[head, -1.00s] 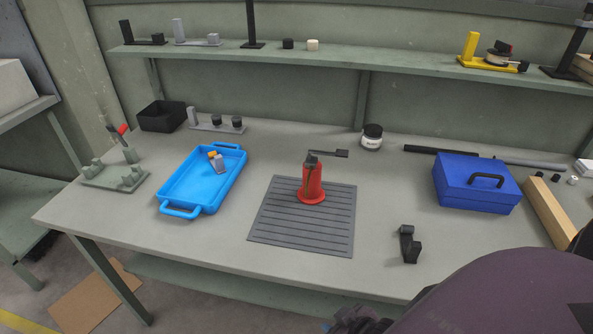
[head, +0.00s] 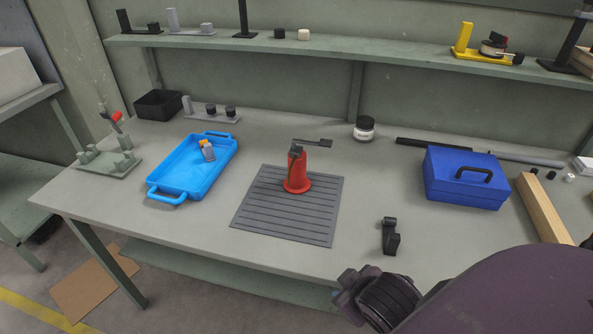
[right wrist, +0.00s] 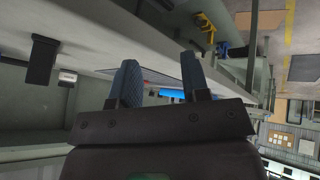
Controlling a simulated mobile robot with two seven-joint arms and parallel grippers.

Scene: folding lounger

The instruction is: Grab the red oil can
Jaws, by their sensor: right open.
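The red oil can (head: 297,174) stands upright on a grey ribbed mat (head: 288,207) near the middle of the bench. It has a dark spout or lever reaching to the right at its top. My right arm comes in at the lower right of the head view, in front of the bench's front edge and well short of the can. My right gripper (right wrist: 160,82) shows in the right wrist view with its two blue fingers apart and nothing between them. My left gripper is in neither view.
A blue tray (head: 160,191) holding a small bottle (head: 207,151) lies left of the mat. A black bracket (head: 390,238) stands right of it, nearer the front edge.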

